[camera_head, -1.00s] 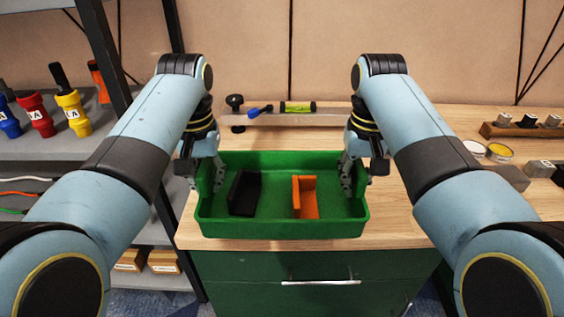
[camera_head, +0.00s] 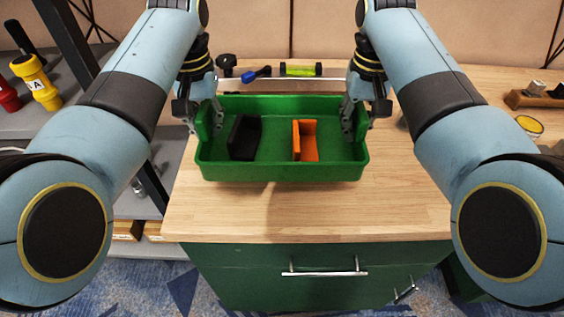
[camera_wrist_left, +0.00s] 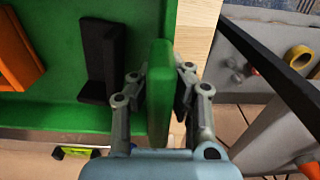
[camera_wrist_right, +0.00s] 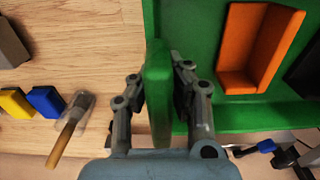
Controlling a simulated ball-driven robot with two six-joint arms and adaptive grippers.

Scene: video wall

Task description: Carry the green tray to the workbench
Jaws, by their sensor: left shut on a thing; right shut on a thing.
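The green tray (camera_head: 283,172) is held level between my two grippers, over the wooden top of the workbench (camera_head: 300,215). A black angled piece (camera_head: 244,138) and an orange angled piece (camera_head: 305,141) stand inside it. My left gripper (camera_head: 205,118) is shut on the tray's left end wall; the left wrist view shows its fingers on both sides of the wall (camera_wrist_left: 160,90). My right gripper (camera_head: 357,117) is shut on the right end wall, also seen in the right wrist view (camera_wrist_right: 158,85). A shadow lies on the wood below; I cannot tell whether the tray touches the top.
A spirit level (camera_head: 300,71) and a blue-tipped tool (camera_head: 256,75) lie behind the tray. A grey shelf with a yellow torch (camera_head: 37,82) stands at the left. The bench's front strip is clear.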

